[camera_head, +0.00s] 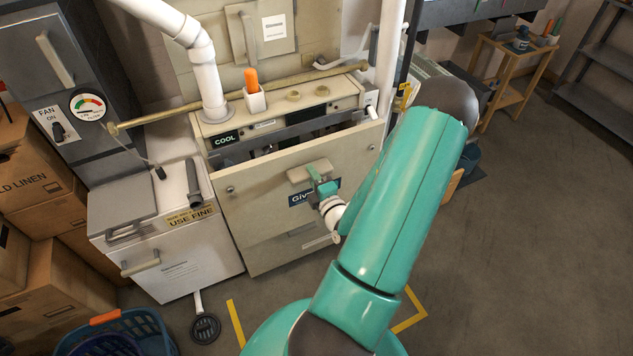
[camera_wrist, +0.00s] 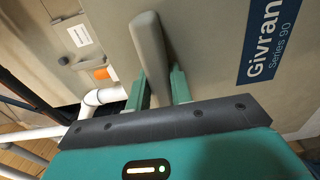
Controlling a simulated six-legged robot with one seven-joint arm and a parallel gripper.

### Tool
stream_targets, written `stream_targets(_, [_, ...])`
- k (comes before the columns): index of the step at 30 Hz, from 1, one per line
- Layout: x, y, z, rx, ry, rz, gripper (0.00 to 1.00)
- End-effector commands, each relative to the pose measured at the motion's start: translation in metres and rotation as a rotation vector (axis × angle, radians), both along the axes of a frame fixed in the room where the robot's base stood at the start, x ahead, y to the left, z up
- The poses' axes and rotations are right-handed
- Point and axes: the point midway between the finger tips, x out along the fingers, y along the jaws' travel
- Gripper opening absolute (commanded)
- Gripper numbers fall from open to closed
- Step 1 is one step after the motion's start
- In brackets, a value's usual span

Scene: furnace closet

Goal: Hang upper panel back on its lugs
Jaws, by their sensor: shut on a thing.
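The beige upper panel (camera_head: 255,205) stands at the front of the furnace cabinet (camera_head: 290,100), with a blue Givran label (camera_head: 300,198). It leans slightly, and a dark gap shows between its top edge and the cabinet top. My gripper (camera_head: 325,187) is shut on the panel's handle (camera_head: 298,174). In the wrist view, my gripper (camera_wrist: 163,88) has one finger on each side of the grey-beige handle (camera_wrist: 148,45), close to the panel face (camera_wrist: 215,40). I cannot make out the lugs or whether the panel touches them.
A white box (camera_head: 175,255) stands left, beside cardboard boxes (camera_head: 60,280). Floor (camera_head: 540,230) at right is clear.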

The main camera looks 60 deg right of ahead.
Motion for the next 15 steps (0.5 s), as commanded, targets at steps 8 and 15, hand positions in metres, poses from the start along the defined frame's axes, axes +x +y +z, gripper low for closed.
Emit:
stream_targets(8, [0.019, -0.012, 0.002, -0.006, -0.004, 0.001, 0.00])
stream_targets(15, [0.035, -0.021, 0.001, -0.005, -0.004, 0.001, 0.00])
